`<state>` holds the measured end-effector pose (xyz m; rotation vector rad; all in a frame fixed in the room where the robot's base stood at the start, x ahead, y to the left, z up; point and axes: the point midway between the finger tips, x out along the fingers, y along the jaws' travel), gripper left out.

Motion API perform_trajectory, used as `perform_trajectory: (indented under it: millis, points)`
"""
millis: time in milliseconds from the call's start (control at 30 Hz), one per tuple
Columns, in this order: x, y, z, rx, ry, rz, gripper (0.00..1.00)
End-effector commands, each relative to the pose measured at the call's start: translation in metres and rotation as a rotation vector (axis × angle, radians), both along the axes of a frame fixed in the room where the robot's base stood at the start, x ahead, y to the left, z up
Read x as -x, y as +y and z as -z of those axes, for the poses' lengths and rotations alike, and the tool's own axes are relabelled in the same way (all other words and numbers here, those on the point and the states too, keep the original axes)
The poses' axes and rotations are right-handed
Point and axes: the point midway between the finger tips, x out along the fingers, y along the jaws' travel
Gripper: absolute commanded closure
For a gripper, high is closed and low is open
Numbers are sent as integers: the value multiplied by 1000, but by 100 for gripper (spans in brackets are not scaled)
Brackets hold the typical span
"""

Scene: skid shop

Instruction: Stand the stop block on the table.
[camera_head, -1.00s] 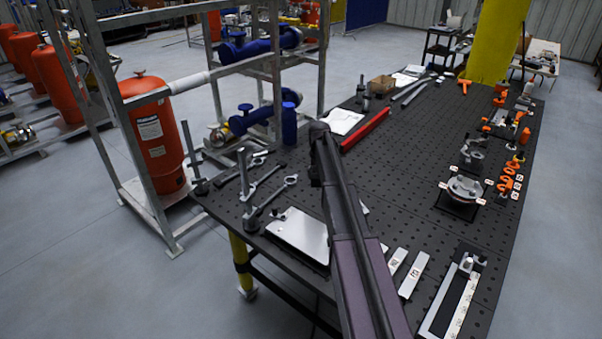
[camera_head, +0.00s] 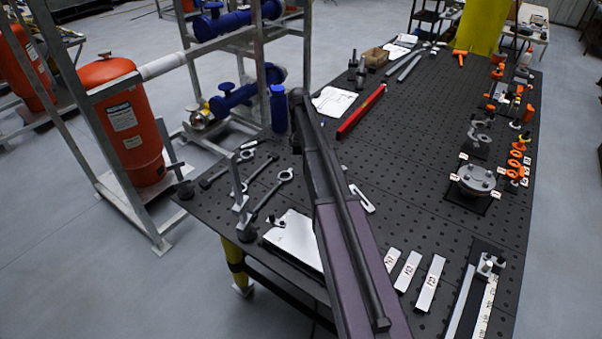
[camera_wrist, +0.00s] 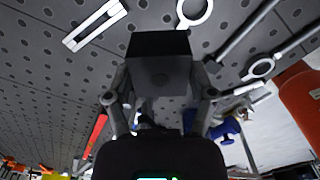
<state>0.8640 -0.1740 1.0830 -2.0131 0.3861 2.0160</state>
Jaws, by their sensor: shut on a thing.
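In the wrist view my gripper (camera_wrist: 162,82) is shut on a dark, nearly black block, the stop block (camera_wrist: 160,46). Its flat square end faces the camera, with one finger on each side. The perforated black table (camera_head: 420,170) lies behind the block in that view; I cannot tell the gap between them. In the head view my arm crosses the near part of the table, and I cannot make out the gripper or block there.
Near the arm lie a slotted silver bar (camera_head: 362,198), ring-ended clamps (camera_head: 272,192), a pale plate (camera_head: 293,238) and several labelled strips (camera_head: 407,270). A red bar (camera_head: 362,112) lies farther back. A flanged part (camera_head: 476,178) is on the right. The middle-right tabletop is clear.

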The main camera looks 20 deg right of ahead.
Motion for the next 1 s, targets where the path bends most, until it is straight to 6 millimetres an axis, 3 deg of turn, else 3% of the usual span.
perform_trajectory:
  millis: [667, 867, 1000]
  points:
    - [1, 1, 1, 0, 0, -4, 75]
    - [18, 4, 10, 0, -4, -48, 75]
    - [44, 9, 24, 0, -13, -121, 75]
